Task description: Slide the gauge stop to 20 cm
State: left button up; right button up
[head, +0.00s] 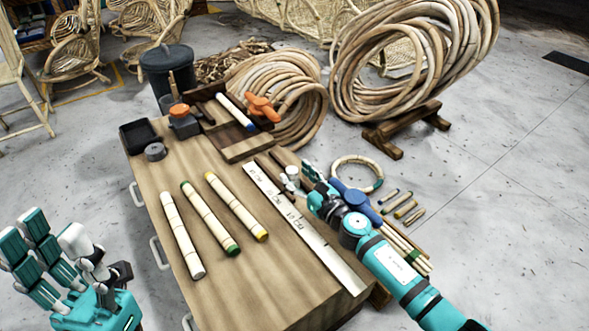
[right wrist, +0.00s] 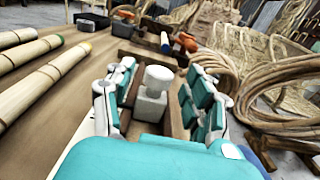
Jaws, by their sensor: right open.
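The gauge stop (head: 291,180) is a small grey block with a pale round knob, near the far end of a white ruler strip (head: 325,252) on the bench. In the right wrist view the stop (right wrist: 150,103) stands upright between the fingers of my right gripper (right wrist: 158,100), with gaps visible on both sides. In the head view my right gripper (head: 309,177) is just right of the stop. It is open and holds nothing. The ruler's marks are too small to read surely. My left gripper (head: 64,243) is open and empty, left of the bench.
Three rattan poles (head: 182,235) lie on the bench (head: 225,290) left of the ruler. A wooden jig with orange-handled clamps (head: 262,108) stands at the back. A rattan ring (head: 345,161) and short rods lie right. Large rattan coils (head: 345,70) stand behind.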

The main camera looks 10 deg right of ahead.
jog(key=shift+x, duration=1.4)
grip_shut()
